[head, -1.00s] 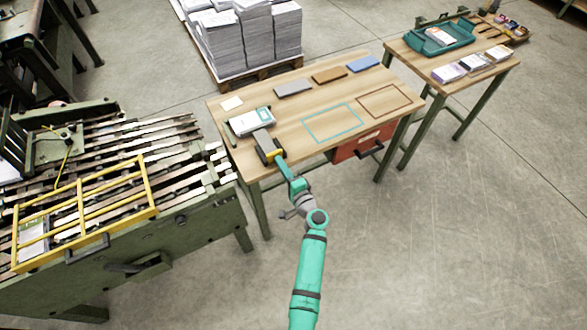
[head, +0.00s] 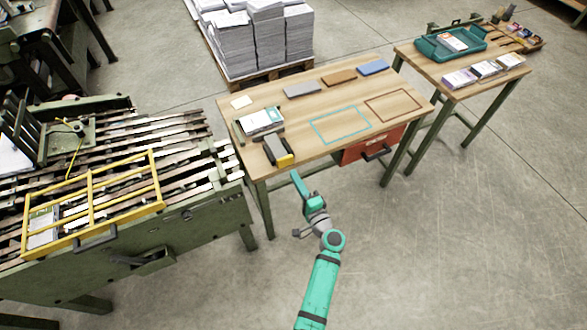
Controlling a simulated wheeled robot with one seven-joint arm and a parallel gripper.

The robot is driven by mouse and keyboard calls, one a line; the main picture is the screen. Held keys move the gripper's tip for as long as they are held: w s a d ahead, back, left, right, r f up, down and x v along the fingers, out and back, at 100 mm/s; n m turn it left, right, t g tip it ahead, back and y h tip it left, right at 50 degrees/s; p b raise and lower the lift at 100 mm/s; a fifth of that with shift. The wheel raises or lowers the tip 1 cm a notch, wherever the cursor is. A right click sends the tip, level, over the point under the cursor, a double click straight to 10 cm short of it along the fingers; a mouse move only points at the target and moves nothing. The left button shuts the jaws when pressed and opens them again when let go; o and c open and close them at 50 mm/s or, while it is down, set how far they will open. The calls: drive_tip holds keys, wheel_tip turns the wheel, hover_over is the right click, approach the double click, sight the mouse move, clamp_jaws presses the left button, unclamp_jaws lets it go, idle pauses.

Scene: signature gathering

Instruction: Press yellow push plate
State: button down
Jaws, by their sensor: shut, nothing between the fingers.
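The yellow push plate (head: 285,160) is on the front end of a dark grey block (head: 273,146), at the near left edge of the wooden table (head: 235,124). A white and teal stack of sheets (head: 261,121) lies behind the block, in line with it. My gripper (head: 296,174) is shut and empty. It is in front of the table edge, just below and right of the plate in the picture, with a small gap between them.
A red drawer (head: 372,144) hangs under the table's front. Teal (head: 341,124) and brown (head: 393,104) outlines mark the tabletop. A green machine (head: 150,235) with a yellow guard frame (head: 90,202) stands left. The floor right of my arm is clear.

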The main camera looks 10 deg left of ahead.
drive_tip(key=v, duration=0.6)
drive_tip(key=shift+s+d, duration=0.2)
drive_tip(key=shift+d, duration=0.15)
idle(1.0)
